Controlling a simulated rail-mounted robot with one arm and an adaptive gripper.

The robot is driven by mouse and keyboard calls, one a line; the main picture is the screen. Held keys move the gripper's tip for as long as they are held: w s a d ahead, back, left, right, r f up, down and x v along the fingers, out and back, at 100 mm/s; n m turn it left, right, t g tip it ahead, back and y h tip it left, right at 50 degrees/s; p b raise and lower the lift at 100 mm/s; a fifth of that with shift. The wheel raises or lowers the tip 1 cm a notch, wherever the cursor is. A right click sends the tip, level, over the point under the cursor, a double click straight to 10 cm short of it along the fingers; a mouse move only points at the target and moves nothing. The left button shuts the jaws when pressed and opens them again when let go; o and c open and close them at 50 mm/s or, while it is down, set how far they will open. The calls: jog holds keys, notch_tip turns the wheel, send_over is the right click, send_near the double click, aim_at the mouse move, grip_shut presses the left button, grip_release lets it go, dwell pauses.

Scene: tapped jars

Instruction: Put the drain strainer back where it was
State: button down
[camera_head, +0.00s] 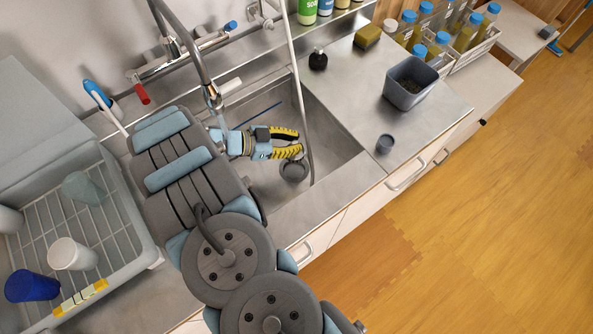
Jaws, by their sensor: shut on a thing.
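My gripper (301,143), with yellow and black fingers, reaches over the sink basin (335,150). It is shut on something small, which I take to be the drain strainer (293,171). A round grey piece shows just below the fingertips, low in the basin. The exact contact between the fingers and the strainer is too small to tell. The drain opening cannot be told apart from this round piece. I cannot tell whether the strainer touches the basin floor.
The faucet (205,75) and a thin hose (298,90) hang close to my gripper. A dish rack (130,238) stands left.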

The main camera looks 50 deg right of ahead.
aim_at(294, 156)
jog(key=shift+s+a+f, duration=0.1)
jog(key=shift+s+a, duration=0.1)
jog(key=shift+a, duration=0.05)
jog(key=shift+f+b, duration=0.85)
jog(key=shift+f, duration=2.75)
jog(key=shift+f+b, duration=0.3)
jog(key=shift+f, duration=0.95)
jog(key=shift+f, duration=0.1)
